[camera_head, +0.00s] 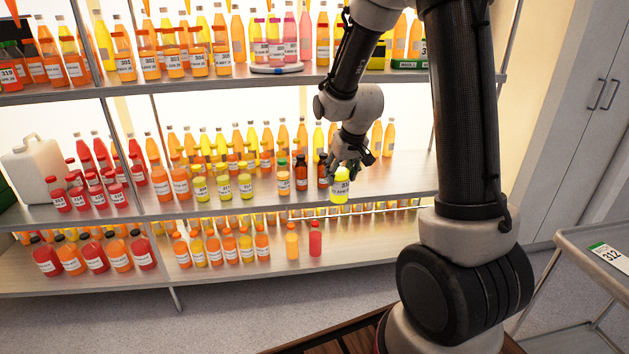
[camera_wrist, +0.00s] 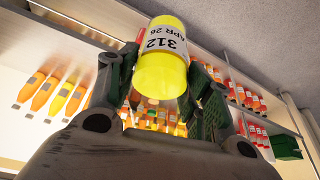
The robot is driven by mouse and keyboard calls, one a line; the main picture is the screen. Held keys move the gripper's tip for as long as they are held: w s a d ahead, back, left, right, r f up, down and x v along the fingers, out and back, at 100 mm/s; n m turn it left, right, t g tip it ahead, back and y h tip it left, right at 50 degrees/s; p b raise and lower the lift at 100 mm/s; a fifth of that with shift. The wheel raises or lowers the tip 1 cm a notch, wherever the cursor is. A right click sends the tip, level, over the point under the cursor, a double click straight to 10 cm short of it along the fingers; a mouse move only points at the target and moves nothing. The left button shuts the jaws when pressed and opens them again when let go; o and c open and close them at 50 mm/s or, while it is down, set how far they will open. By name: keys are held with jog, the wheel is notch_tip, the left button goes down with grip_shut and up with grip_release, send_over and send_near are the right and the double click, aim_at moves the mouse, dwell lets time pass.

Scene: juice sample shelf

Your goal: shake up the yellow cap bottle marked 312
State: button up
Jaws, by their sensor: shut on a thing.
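The yellow bottle marked 312 (camera_head: 340,188) is in my gripper (camera_head: 348,163), at the front of the middle shelf in the head view. In the wrist view the bottle (camera_wrist: 163,62) shows its white label, reading 312 and APR 26, between the two green-padded fingers of my gripper (camera_wrist: 165,90). The gripper is shut on it. The fingers hide the cap in the head view. I cannot tell whether the bottle's base touches the shelf or is clear of it.
The middle shelf (camera_head: 395,180) holds a row of small bottles left of my gripper, including a brown bottle (camera_head: 301,172) close by. A white jug (camera_head: 35,170) stands far left. A grey cart (camera_head: 590,245) with a 312 card (camera_head: 609,256) stands at right. The shelf right of the bottle is clear.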

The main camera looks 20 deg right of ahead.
jog(key=w+a, duration=0.2)
jog(key=a, duration=0.6)
jog(key=d, duration=0.2)
jog(key=s+d, duration=0.1)
jog(key=d, duration=0.2)
jog(key=s+d, duration=0.1)
jog(key=d, duration=0.2)
jog(key=w+a, duration=0.2)
jog(key=a, duration=0.6)
jog(key=d, duration=0.2)
jog(key=s+d, duration=0.1)
jog(key=d, duration=0.2)
jog(key=s+d, duration=0.1)
jog(key=d, duration=0.2)
jog(key=shift+d, duration=0.1)
jog(key=w+a, duration=0.1)
jog(key=a, duration=0.6)
jog(key=shift+w+a, duration=0.25)
jog(key=shift+w, duration=0.15)
